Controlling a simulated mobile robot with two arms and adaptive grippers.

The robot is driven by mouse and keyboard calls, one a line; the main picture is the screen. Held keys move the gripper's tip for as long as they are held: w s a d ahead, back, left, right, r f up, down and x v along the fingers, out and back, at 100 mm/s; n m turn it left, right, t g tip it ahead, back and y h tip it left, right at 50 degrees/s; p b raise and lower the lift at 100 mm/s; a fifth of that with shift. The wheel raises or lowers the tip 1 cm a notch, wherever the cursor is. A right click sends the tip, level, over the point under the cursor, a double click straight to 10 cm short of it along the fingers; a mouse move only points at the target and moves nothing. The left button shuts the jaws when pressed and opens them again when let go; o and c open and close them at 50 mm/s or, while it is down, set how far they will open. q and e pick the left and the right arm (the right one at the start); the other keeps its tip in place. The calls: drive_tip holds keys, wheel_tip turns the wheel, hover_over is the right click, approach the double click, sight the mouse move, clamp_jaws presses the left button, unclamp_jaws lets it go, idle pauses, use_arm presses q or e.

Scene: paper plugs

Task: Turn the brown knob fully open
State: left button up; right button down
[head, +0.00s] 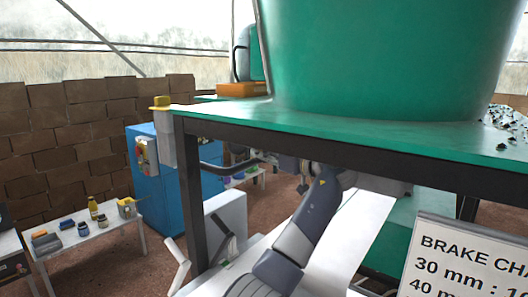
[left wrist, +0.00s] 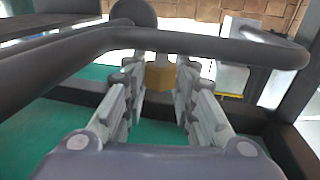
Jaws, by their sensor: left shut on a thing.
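The brown knob (left wrist: 159,78) shows in the left wrist view as a small brown block between the fingertips of my left gripper (left wrist: 161,88). The fingers are closed against its two sides. I cannot make out the brown knob in the head view. My right gripper is not in view.
A dark curved bar (left wrist: 190,42) crosses above the fingers in the wrist view. The green table (head: 330,135) carries a large green tub (head: 390,60) and stands on dark legs. A blue cabinet (head: 170,190) and a white table (head: 85,238) with small items stand left.

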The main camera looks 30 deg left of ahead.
use_arm(q)
drive_tip(key=shift+n+g, duration=0.4)
drive_tip(key=shift+g, duration=0.2)
drive_tip(key=o, duration=1.1)
drive_tip(key=shift+c, duration=0.2)
drive_tip(key=s+d, duration=0.2)
drive_tip(key=d, duration=0.9)
drive_tip(key=shift+d, duration=0.35)
drive_tip(key=shift+s, duration=0.1)
